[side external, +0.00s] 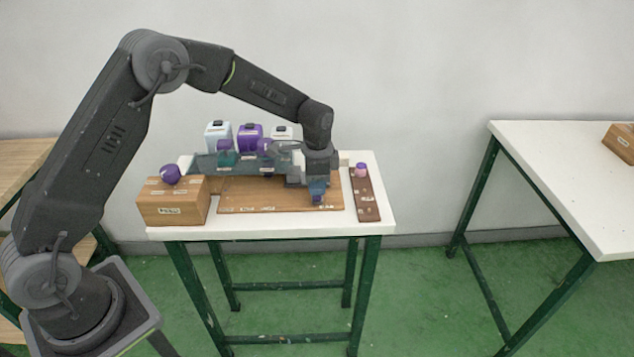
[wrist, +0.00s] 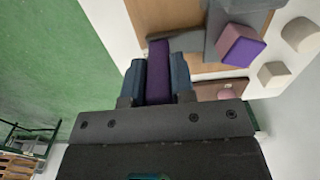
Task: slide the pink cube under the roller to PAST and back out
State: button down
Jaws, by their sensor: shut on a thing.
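My gripper (side external: 317,198) points down over the front right part of the wooden board (side external: 270,208). Its blue fingers are shut on a dark purple piece, which shows between them in the wrist view (wrist: 158,75). Whether this piece is a cube, I cannot tell. A small pink piece with a purple top (side external: 361,170) sits at the far end of the dark brown strip (side external: 368,205), apart from my gripper. It shows as a pinkish round patch in the wrist view (wrist: 228,94). Which part is the roller is unclear; my wrist hides some of the parts behind it. The labels are too small to read.
A wooden box (side external: 172,209) with a purple ball (side external: 170,174) on top stands at the left. A blue-grey slab (side external: 207,164) lies along the board's back. A pale blue, a purple (side external: 249,133) and a white container stand behind. The white table's (side external: 270,233) front edge is bare.

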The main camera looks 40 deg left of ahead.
jog(key=s+a, duration=1.2)
dwell(0.5)
jog(key=c, duration=1)
grip_release()
jog(key=shift+w, duration=0.1)
jog(key=shift+o, duration=0.2)
